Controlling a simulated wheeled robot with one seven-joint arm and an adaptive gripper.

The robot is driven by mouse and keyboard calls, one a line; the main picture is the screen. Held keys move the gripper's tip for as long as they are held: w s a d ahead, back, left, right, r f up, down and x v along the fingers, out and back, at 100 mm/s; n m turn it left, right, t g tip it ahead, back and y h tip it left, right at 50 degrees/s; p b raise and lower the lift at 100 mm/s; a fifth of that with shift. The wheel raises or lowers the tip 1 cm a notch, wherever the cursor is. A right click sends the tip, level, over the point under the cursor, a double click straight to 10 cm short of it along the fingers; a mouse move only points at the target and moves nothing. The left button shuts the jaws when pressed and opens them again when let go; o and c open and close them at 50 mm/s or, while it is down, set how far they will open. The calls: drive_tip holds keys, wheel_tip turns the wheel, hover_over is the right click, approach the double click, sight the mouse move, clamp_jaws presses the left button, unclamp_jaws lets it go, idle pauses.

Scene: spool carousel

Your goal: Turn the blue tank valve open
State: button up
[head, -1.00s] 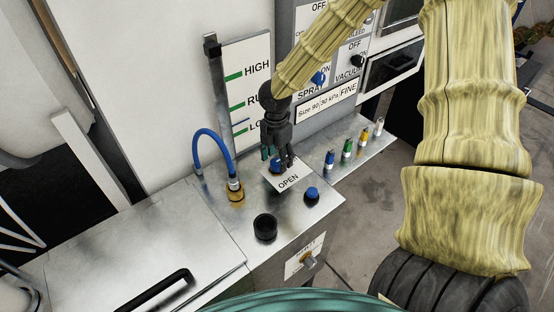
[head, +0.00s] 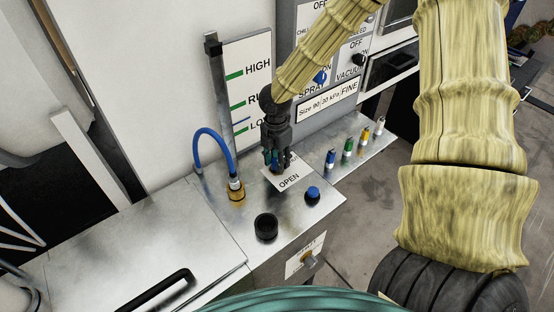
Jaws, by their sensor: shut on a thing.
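My gripper (head: 278,168) points down at the metal deck and is shut on the blue tank valve, at the back of the white plate (head: 289,182) marked OPEN. The valve is almost wholly hidden behind the fingers, so its turn angle cannot be told. The word OPEN is readable on the near part of the plate. The upper part of the plate is covered by the gripper.
A second blue knob (head: 312,194) and a black round knob (head: 266,227) stand nearby on the deck. A blue hose (head: 213,138) rises from a brass fitting (head: 237,192) at left. Several coloured fittings (head: 347,149) stand at right. A level gauge board (head: 248,85) stands behind.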

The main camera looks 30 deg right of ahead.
drive_tip(key=m+p, duration=0.1)
drive_tip(key=m, duration=0.3)
drive_tip(key=shift+r+m, duration=0.15)
drive_tip(key=shift+m, duration=0.25)
drive_tip(key=m+p, duration=0.1)
drive_tip(key=m, duration=0.3)
drive_tip(key=m+p, duration=0.1)
drive_tip(key=m, duration=0.4)
drive_tip(key=shift+w+m+p, duration=0.1)
drive_tip(key=shift+m+p, duration=0.25)
drive_tip(key=shift+m, duration=1.65)
drive_tip(key=o, duration=1)
drive_tip(key=shift+o, duration=0.2)
